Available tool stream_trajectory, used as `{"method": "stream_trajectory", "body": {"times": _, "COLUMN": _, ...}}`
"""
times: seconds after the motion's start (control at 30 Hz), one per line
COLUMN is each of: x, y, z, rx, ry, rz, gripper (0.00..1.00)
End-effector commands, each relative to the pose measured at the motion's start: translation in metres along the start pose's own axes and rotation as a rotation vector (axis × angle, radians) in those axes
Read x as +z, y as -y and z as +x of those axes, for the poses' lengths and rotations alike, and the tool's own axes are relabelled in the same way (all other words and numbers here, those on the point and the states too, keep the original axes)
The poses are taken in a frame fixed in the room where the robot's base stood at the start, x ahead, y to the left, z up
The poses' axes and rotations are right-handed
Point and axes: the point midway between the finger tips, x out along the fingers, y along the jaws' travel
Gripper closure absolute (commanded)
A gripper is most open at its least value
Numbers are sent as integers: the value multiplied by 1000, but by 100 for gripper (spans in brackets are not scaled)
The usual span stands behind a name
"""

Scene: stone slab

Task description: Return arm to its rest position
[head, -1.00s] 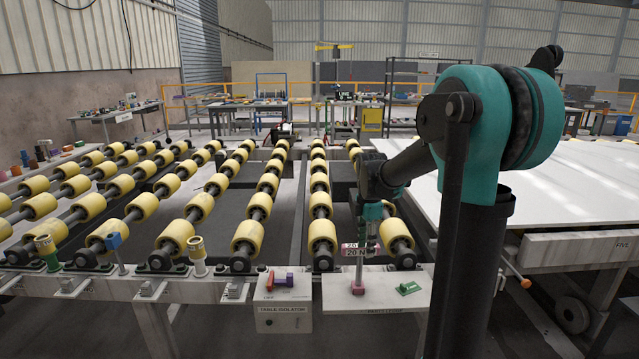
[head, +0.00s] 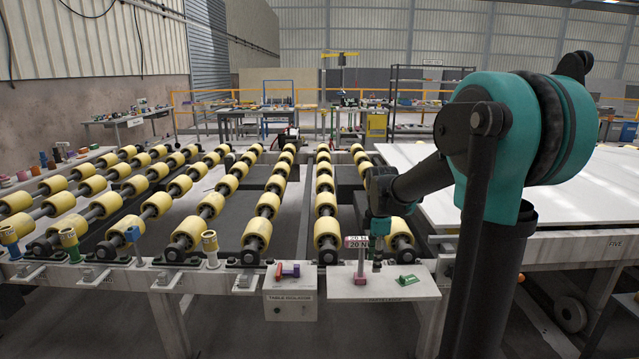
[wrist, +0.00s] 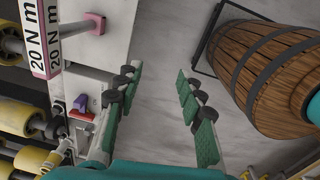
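My gripper (head: 378,250) hangs at the end of my teal and black arm (head: 425,175), above the small white shelf (head: 345,290) at the front of the roller table. In the wrist view my gripper (wrist: 159,76) has its two teal-padded fingers well apart, with nothing between them and grey floor behind. In the head view it is close to a grey upright post with a "20 N m" label (head: 357,242) and a pink foot (head: 360,281). The label also shows at the upper left of the wrist view (wrist: 40,45). I cannot tell the exact gap between finger and post.
A green piece (head: 406,280) lies on the shelf. A red and purple handle (head: 288,270) sits on the table isolator box (head: 290,305). Yellow rollers (head: 257,233) fill the left and middle. A white slab (head: 560,195) lies at right. The wrist view shows a wooden barrel (wrist: 268,75).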

Motion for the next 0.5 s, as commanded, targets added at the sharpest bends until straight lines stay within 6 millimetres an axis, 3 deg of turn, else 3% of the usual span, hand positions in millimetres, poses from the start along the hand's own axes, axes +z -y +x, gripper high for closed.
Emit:
{"method": "stream_trajectory", "body": {"times": 0.27, "x": 4, "y": 36, "z": 11, "rx": 55, "ry": -6, "rz": 275, "gripper": 62}}
{"method": "stream_trajectory", "body": {"times": 0.5, "x": 10, "y": 92, "z": 32, "rx": 137, "ry": -43, "rz": 709, "gripper": 62}}
